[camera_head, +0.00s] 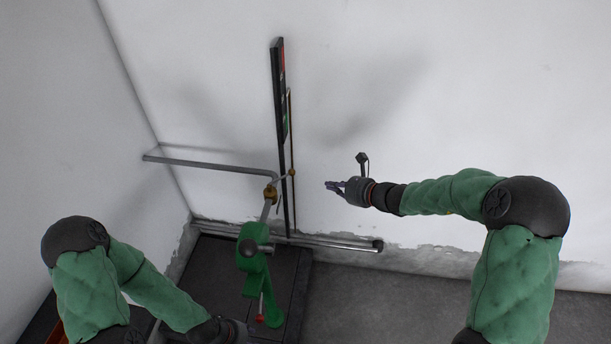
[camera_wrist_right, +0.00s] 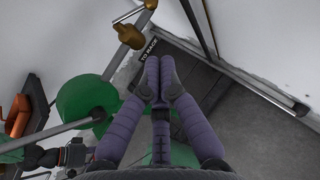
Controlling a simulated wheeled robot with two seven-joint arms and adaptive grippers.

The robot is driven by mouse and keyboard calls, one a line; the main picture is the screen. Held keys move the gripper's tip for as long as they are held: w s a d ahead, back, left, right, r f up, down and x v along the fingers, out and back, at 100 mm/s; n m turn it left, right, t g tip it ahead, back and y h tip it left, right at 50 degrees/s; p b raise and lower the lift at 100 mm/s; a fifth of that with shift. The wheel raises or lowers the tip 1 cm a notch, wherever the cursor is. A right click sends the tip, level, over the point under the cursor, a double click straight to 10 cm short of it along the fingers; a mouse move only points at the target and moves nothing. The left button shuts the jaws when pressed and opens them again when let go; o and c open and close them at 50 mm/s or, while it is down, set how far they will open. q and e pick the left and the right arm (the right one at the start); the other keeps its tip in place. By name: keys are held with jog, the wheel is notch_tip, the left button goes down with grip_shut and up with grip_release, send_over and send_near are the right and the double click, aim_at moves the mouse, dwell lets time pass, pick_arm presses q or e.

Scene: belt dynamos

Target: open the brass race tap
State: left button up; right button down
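The brass tap (camera_head: 270,192) sits on the grey pipe above the green machine, left of the tall dark board. In the right wrist view a brass fitting (camera_wrist_right: 130,34) shows at the upper left, beside a label reading "TO RACE" (camera_wrist_right: 149,49). My right gripper (camera_head: 328,186) is right of the tap and apart from it. Its purple fingers also show in the right wrist view (camera_wrist_right: 160,78), with tips close together and nothing seen between them; how far they are spread is unclear. My left gripper (camera_head: 238,331) is low, near the machine's foot, its fingers not clear.
The green machine (camera_head: 252,262) stands on a dark plate (camera_head: 207,257). A grey pipe (camera_head: 215,165) runs to the left wall. The tall board (camera_head: 279,95) and a thin rod (camera_head: 291,130) stand near the back wall. A low pipe (camera_head: 350,244) runs along the floor. Floor at right is clear.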

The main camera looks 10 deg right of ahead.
pick_arm(q)
notch_tip(320, 180, down, 3)
jog(key=b, duration=0.3)
jog(key=shift+f, duration=0.2)
pick_arm(e)
jog(key=r+x, duration=0.1)
jog(key=x, duration=1.2)
jog(key=shift+w+a+f, duration=0.2)
jog(key=shift+w+a, duration=0.15)
jog(key=shift+w, duration=0.15)
pick_arm(q)
jog(key=shift+r, duration=0.15)
